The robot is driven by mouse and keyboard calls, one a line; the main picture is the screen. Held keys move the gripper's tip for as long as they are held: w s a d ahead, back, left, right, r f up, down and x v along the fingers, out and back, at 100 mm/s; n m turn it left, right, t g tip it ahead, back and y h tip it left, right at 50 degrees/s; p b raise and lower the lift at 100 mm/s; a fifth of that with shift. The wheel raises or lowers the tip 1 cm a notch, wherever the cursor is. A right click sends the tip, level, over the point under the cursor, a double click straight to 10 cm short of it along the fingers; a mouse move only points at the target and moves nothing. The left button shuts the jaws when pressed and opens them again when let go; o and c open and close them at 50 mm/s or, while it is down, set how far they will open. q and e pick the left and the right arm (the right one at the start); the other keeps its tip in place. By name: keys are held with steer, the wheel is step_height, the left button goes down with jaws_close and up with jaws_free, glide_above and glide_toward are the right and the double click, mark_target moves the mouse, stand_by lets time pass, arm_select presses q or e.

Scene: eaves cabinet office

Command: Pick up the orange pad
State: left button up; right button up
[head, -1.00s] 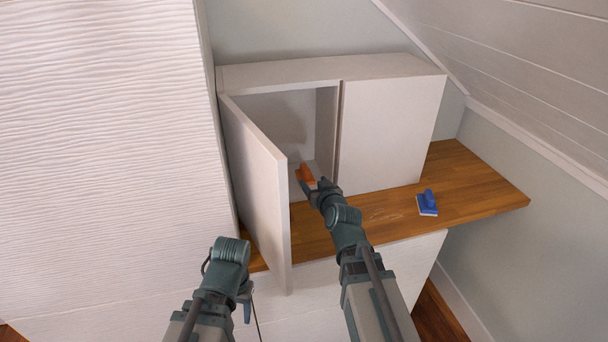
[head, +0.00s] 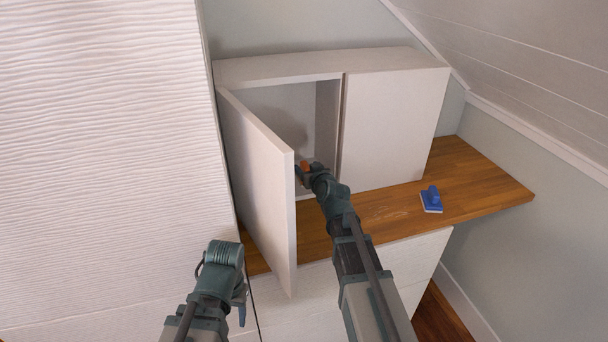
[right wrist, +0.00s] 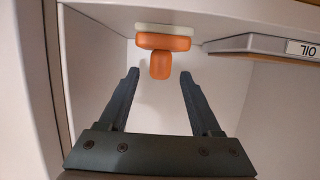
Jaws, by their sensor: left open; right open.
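The orange pad (right wrist: 163,42) has an orange body and knob with a pale underside. It lies inside the open left compartment of the white cabinet (head: 392,125). In the head view only a bit of the orange pad (head: 306,167) shows past my right arm. My right gripper (right wrist: 159,72) is open, its two fingers pointing at the pad, with the knob ahead of and between the fingertips, not gripped. In the head view the right gripper's fingers are mostly hidden at the compartment opening. My left gripper (head: 241,300) hangs low at the front left, outside the cabinet.
The cabinet door (head: 262,185) stands open to the left of my right arm. A grey block with a label (right wrist: 270,46) is beside the pad. A blue pad (head: 431,200) lies on the wooden counter (head: 480,190) to the right. A sloped ceiling is at the right.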

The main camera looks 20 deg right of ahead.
steer(key=x, duration=0.3)
steer(key=shift+b, duration=0.3)
steer(key=shift+s+d+r, duration=0.1)
steer(key=shift+s, duration=0.1)
steer(key=shift+c, duration=0.2)
jaws_close()
